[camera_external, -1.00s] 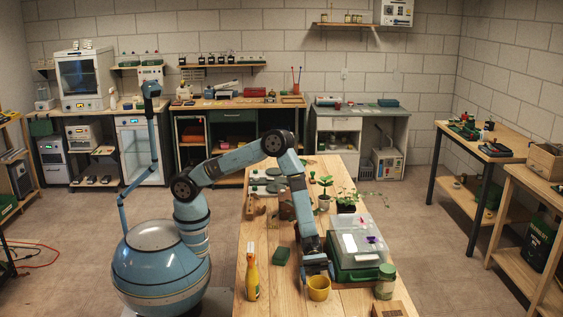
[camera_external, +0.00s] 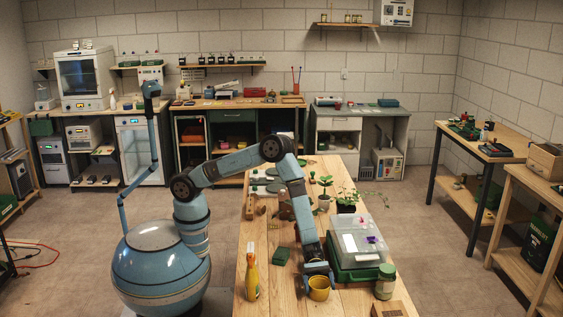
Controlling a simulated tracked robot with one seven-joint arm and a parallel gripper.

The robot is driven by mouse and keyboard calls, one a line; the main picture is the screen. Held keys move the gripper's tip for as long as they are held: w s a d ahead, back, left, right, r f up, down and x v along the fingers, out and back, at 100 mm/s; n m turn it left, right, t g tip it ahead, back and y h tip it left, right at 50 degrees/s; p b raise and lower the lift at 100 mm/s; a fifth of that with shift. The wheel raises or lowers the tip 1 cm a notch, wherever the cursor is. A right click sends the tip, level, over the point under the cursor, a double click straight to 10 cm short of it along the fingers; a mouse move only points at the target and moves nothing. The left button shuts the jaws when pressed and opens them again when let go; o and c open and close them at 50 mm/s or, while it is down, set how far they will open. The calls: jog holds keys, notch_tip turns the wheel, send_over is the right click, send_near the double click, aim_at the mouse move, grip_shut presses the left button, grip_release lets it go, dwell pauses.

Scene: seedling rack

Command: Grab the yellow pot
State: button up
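The yellow pot (camera_external: 319,291) stands upright on the near part of the wooden table (camera_external: 268,251). My gripper (camera_external: 319,276) reaches down from behind it and is at the pot's rim, overlapping its upper edge in the picture. The fingers are small and dark here, so I cannot tell whether they are apart or closed on the rim. The far side of the pot's rim is hidden by the gripper.
A yellow spray bottle (camera_external: 252,277) and a green block (camera_external: 283,256) are left of the pot. A green case with a clear lid (camera_external: 357,272), a green-lidded jar (camera_external: 385,282) and a wooden box (camera_external: 388,309) are to its right. Potted seedlings (camera_external: 325,190) stand farther back.

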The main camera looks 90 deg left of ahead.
jog(key=c, duration=0.5)
jog(key=shift+o, duration=0.2)
